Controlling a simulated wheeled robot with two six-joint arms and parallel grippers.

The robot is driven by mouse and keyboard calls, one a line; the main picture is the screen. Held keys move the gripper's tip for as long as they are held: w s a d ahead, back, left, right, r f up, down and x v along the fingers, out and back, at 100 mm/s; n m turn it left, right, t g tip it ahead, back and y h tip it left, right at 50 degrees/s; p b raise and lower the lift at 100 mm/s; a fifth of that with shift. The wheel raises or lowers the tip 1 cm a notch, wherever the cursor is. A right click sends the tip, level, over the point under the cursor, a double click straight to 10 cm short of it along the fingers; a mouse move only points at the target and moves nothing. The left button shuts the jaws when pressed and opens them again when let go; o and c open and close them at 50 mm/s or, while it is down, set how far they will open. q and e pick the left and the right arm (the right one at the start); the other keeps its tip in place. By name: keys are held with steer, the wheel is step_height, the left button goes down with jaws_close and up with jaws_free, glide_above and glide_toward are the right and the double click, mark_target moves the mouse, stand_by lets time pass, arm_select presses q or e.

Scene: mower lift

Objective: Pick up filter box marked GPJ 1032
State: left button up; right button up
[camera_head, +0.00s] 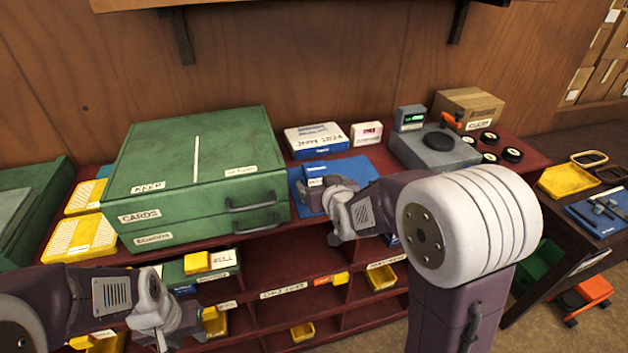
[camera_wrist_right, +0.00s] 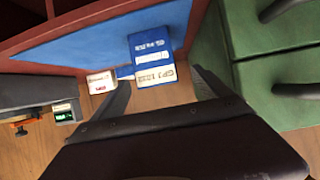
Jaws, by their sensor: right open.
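The filter box (camera_wrist_right: 152,46) is blue with a white label band that appears to read GPJ 1032, though the digits are blurred. It stands on the blue mat, ahead of my right gripper (camera_wrist_right: 163,92), which is open and empty with one finger on each side of the line to it. In the head view the small blue box (camera_head: 316,169) shows just beyond the right gripper (camera_head: 322,194); its lower part is partly hidden by the gripper. My left gripper (camera_head: 190,324) is low at the left, in front of the shelf; its jaw opening is unclear.
A green cabinet (camera_head: 195,180) stands close left of the box. A white-and-blue box (camera_head: 318,139) and a small white box (camera_head: 367,132) stand behind. A scale (camera_head: 437,148) is at right.

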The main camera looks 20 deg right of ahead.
mark_target(319, 174)
steer(key=shift+w+d+r, duration=0.15)
steer(key=shift+w+r, duration=0.15)
steer(key=shift+r, duration=0.2)
steer(key=shift+d+r+t, duration=0.1)
steer(key=shift+d+t, duration=0.1)
steer(key=shift+t, duration=0.1)
steer(key=shift+w+d, duration=0.15)
steer(key=shift+w, duration=0.1)
steer(key=x, duration=0.1)
steer(key=p+x, duration=0.1)
steer(key=x, duration=0.1)
steer(key=shift+w+a, duration=0.1)
steer(key=shift+a, duration=0.15)
steer(key=shift+w, duration=0.2)
steer(key=p+x, duration=0.2)
steer(key=x, duration=0.3)
steer(key=shift+s+d+p, duration=0.1)
steer(key=shift+p, duration=0.2)
steer(key=shift+f, duration=0.3)
steer(key=shift+r, duration=0.1)
steer(key=c, duration=1.1)
arm_select(q)
steer(key=r, duration=0.3)
steer(key=shift+d+r, duration=0.25)
steer(key=shift+r, duration=0.1)
arm_select(e)
steer(key=c, duration=0.7)
